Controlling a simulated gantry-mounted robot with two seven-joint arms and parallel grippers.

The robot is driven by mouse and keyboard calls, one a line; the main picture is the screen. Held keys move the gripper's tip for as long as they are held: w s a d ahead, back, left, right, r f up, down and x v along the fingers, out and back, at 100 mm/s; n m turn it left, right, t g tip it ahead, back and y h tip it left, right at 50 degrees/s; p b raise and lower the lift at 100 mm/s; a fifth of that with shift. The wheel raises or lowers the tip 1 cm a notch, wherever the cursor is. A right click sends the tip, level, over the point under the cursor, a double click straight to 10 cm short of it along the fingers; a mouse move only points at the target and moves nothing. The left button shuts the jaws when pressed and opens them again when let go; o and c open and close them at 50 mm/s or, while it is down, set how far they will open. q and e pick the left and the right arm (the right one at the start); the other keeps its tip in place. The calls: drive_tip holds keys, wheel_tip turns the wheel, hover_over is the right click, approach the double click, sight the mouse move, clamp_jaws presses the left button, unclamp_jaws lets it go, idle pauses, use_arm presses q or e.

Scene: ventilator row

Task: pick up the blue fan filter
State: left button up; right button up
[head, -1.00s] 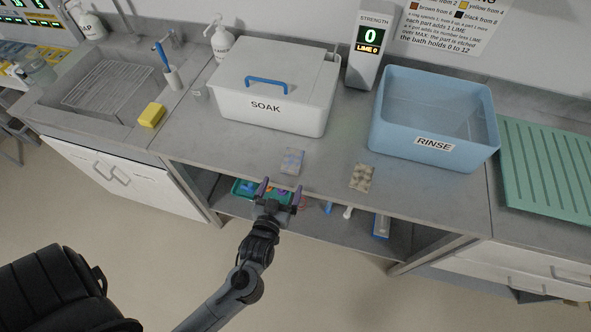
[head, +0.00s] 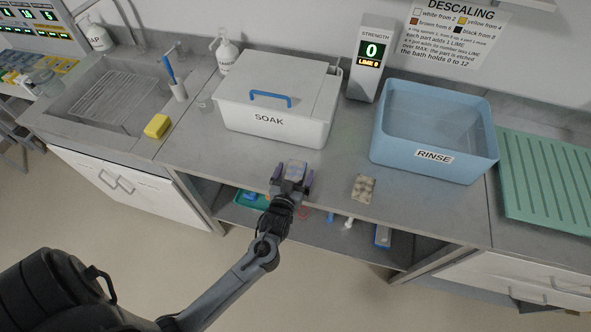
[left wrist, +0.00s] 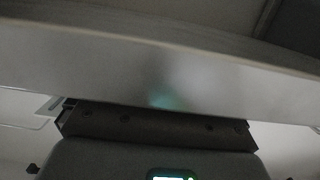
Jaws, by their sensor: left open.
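I cannot tell for certain which thing is the blue fan filter. A small blue item (head: 248,197) lies in the green tray (head: 240,206) on the shelf under the counter, partly hidden behind the counter's front edge and my arm. My left gripper (head: 291,179) is open at the counter's front edge. The left wrist view shows a pale edge very close and no clear fingertips. My right gripper is not in view.
The white SOAK tub (head: 235,117) and blue RINSE basin (head: 405,165) stand on the counter, with a tan blister packet (head: 363,188) nearer the front. A blue box (head: 382,236) and a white item (head: 349,222) lie on the lower shelf. The counter edge overhangs the shelf.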

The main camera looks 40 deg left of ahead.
use_arm(q)
drive_tip(key=shift+w+a+f, duration=0.2)
drive_tip(key=shift+w+a, duration=0.1)
drive_tip(key=shift+w, duration=0.25)
drive_tip(key=c, duration=1)
drive_tip(key=shift+c, duration=0.3)
drive_tip(key=shift+r, duration=0.15)
